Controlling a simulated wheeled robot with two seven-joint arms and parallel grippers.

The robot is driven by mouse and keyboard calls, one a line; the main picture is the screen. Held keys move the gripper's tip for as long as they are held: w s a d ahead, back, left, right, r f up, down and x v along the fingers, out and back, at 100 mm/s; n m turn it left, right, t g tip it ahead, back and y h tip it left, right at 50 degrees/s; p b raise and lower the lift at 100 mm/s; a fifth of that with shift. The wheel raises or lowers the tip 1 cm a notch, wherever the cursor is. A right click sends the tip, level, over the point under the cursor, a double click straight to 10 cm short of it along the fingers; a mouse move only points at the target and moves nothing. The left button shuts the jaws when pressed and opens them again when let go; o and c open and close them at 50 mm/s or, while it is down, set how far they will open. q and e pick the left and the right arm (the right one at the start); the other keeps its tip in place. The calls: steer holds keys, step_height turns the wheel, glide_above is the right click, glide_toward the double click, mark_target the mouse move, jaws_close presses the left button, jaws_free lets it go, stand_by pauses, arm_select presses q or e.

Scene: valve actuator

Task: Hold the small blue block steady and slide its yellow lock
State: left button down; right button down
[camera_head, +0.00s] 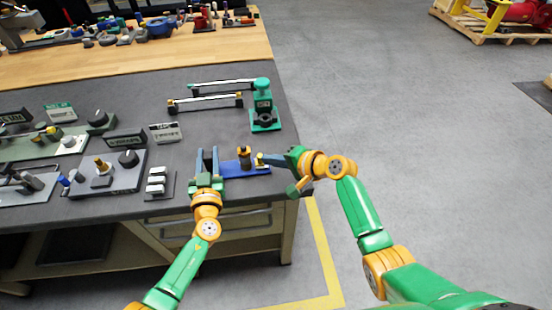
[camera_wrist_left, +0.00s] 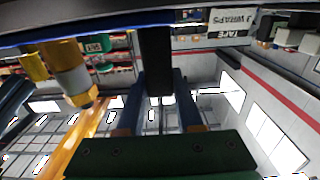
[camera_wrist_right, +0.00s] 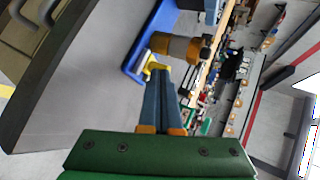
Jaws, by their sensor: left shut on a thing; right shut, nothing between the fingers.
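The small blue block (camera_head: 235,169) is a flat blue base lying near the table's front right corner. A brass-and-grey cylinder (camera_wrist_right: 177,47) stands on it. The yellow lock (camera_head: 260,161) is at its right end and also shows in the right wrist view (camera_wrist_right: 151,65). My left gripper (camera_head: 207,152) is at the block's left end, shut on a dark post (camera_wrist_left: 155,60) that meets the block; the exact grip is partly hidden. My right gripper (camera_head: 267,158) is shut and empty, its tips right at the yellow lock; I cannot tell whether they touch.
A green press-like fixture (camera_head: 264,105) stands behind the block. White buttons (camera_head: 157,182) and a panel with knobs (camera_head: 108,172) lie to the left. The table's right edge (camera_head: 290,130) is close, with open floor beyond.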

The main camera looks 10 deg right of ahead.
steer(key=shift+a, duration=0.5)
steer(key=s+d, duration=0.3)
steer(key=d, duration=0.1)
steer(key=shift+s+r, duration=0.3)
steer(key=shift+s, duration=0.05)
steer(key=v, duration=0.8)
steer(key=shift+s+d+r, duration=0.15)
steer(key=shift+s+r, duration=0.05)
steer(key=shift+s, duration=0.05)
arm_select(q)
steer(key=shift+c, duration=2.4)
jaws_free()
steer(key=shift+f, duration=0.1)
arm_select(e)
steer(key=shift+w, duration=0.1)
